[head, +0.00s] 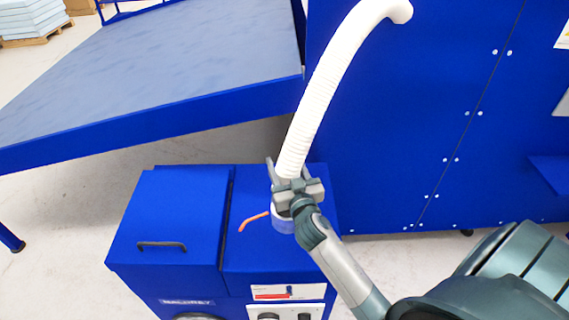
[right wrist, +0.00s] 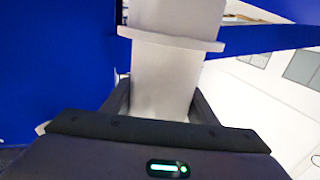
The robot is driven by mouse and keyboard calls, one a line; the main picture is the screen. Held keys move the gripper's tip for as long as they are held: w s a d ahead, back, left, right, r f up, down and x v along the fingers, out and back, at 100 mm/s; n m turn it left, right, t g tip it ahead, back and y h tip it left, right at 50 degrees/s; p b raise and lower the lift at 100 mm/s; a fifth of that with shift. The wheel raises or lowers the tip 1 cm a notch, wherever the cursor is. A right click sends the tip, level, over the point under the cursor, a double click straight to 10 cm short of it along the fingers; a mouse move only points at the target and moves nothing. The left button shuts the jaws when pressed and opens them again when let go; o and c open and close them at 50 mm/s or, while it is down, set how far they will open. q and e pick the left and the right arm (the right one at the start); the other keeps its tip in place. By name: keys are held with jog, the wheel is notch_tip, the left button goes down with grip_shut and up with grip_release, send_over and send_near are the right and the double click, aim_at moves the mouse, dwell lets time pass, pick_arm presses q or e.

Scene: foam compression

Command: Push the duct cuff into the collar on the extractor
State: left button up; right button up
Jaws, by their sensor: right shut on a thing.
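The white ribbed duct (head: 325,90) runs from the blue cabinet wall down to the extractor (head: 165,215), a blue box. My right gripper (head: 288,172) is shut on the duct's lower end, with one finger on each side. In the right wrist view the white cuff (right wrist: 165,85) lies between the two dark fingers, with a raised band across it. The collar (head: 283,225), a pale blue-grey ring, sits on the extractor's top just below the gripper. The gripper hides the cuff's lower edge, so I cannot tell whether it is inside the collar. My left gripper is not in view.
An orange lever (head: 252,221) sticks out left of the collar. A black handle (head: 162,246) lies on the extractor's left lid. A large blue table (head: 190,125) stands behind, and a tall blue cabinet (head: 420,120) rises behind to the right.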

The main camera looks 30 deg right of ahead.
jog(key=shift+f+b, duration=0.45)
jog(key=shift+f, duration=0.15)
jog(key=shift+f+b, duration=0.35)
jog(key=shift+f, duration=0.05)
jog(key=shift+f+b, duration=0.85)
jog(key=shift+f, duration=0.2)
dwell(0.4)
jog(key=shift+f+b, duration=1.5)
jog(key=shift+f, duration=0.4)
dwell(1.7)
jog(key=o, duration=1.2)
